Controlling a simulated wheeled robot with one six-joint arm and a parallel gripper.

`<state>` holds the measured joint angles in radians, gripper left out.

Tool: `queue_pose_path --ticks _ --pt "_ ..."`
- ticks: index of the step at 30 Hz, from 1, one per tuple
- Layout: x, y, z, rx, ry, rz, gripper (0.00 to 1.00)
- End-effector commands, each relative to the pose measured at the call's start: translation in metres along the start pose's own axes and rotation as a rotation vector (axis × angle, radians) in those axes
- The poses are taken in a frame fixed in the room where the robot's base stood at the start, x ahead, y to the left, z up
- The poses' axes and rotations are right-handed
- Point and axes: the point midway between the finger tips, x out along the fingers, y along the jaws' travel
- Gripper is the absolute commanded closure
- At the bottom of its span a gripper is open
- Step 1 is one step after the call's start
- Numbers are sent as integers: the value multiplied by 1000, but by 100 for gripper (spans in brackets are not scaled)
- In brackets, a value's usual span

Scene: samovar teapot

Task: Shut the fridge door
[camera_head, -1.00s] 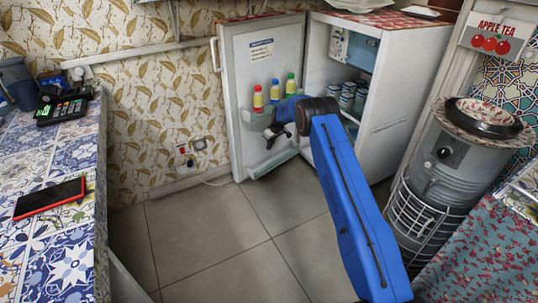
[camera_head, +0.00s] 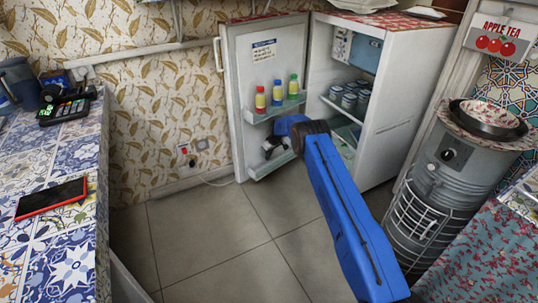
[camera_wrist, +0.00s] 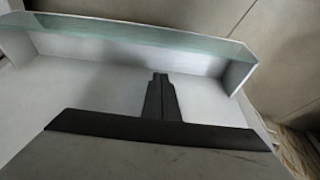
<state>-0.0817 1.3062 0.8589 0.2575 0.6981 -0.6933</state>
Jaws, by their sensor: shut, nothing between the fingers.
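The fridge door (camera_head: 247,68) stands wide open to the left of the fridge body (camera_head: 398,100), its inner side facing the room. My gripper (camera_head: 268,153) is low at the inner side of the door, by the lower door shelf (camera_head: 270,164). In the wrist view my gripper (camera_wrist: 160,78) is shut and empty, in front of the white door panel (camera_wrist: 110,70), with the glassy shelf (camera_wrist: 140,25) beyond. I cannot tell whether the fingertips touch the door.
Cans (camera_head: 348,101) stand on a shelf inside the fridge. A grey samovar stove (camera_head: 440,165) stands at the right, a tiled counter (camera_head: 75,160) at the left. The floor (camera_head: 220,240) between them is clear.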

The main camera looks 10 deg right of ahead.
Motion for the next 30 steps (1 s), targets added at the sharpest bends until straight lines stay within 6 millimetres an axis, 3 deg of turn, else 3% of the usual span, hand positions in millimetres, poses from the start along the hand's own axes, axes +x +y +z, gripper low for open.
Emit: queue_pose_path --ticks 2,18,30 --pt "7 0 0 0 0 0 100" --pt "-7 0 34 1 0 0 100" --pt "-9 0 38 0 0 0 100"
